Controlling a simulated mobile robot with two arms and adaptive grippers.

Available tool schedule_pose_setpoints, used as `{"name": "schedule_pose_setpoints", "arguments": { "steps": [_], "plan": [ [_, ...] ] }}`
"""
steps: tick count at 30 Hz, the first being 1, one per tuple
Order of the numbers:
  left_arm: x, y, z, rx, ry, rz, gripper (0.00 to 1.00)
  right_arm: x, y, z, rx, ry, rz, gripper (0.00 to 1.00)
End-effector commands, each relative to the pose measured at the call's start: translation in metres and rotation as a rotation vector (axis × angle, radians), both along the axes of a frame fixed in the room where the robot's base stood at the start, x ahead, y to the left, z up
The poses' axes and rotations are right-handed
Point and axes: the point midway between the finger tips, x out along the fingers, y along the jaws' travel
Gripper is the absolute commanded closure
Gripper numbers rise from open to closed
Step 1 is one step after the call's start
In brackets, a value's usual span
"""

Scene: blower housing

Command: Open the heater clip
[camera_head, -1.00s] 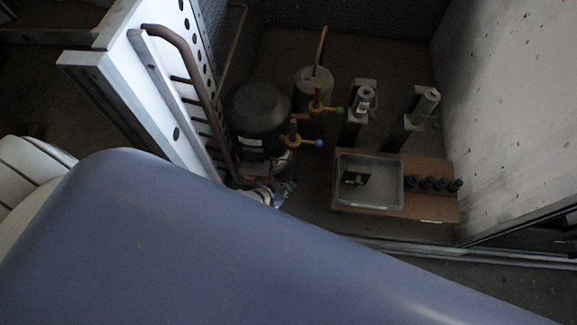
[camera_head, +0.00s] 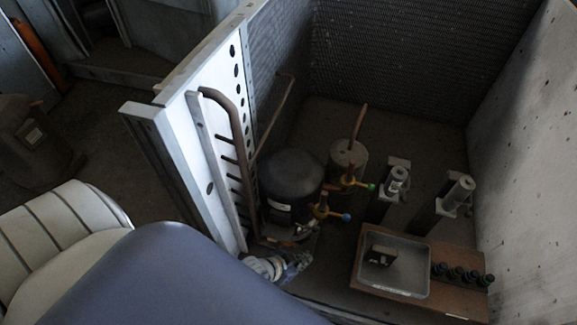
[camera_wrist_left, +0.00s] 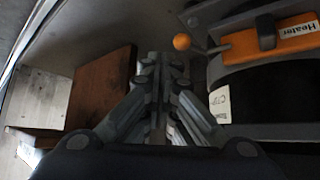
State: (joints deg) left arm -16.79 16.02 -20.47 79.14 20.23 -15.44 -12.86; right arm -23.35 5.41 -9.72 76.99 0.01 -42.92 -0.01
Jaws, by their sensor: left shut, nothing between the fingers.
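The heater clip (camera_wrist_left: 270,42) is an orange strip labelled "Heater" with a dark latch piece across it. A lever with an orange ball knob (camera_wrist_left: 181,42) sticks out from its left end. It lies against the black compressor (camera_wrist_left: 265,95), which also shows in the head view (camera_head: 290,178). My left gripper (camera_wrist_left: 160,62) is shut and empty, its fingertips just left of the knob in the wrist view; I cannot tell how far apart in depth. In the head view my left gripper (camera_head: 298,264) is at the compressor's near foot, and the clip is not clearly visible there. My right gripper is not in view.
A brown board (camera_head: 467,304) right of the compressor bears a grey tray (camera_head: 405,290) and several dark caps (camera_head: 462,274). Valves with blue and green knobs (camera_head: 346,217) stand beside the compressor. A white perforated panel (camera_head: 210,140) with a copper pipe closes the left side.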

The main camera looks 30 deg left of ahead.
Motion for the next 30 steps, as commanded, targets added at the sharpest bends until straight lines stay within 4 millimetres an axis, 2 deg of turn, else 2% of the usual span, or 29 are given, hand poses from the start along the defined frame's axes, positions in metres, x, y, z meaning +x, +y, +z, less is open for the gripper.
{"name": "schedule_pose_setpoints", "arguments": {
  "steps": [15,21,30],
  "plan": [
    [-0.049,0.021,0.056,0.000,0.001,0.000,1.00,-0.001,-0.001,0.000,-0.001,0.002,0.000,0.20],
    [-0.056,0.024,0.065,0.000,0.001,0.001,1.00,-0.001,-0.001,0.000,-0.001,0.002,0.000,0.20],
    [-0.056,0.024,0.066,0.001,0.001,0.001,1.00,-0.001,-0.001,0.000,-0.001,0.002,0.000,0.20]
  ]
}}
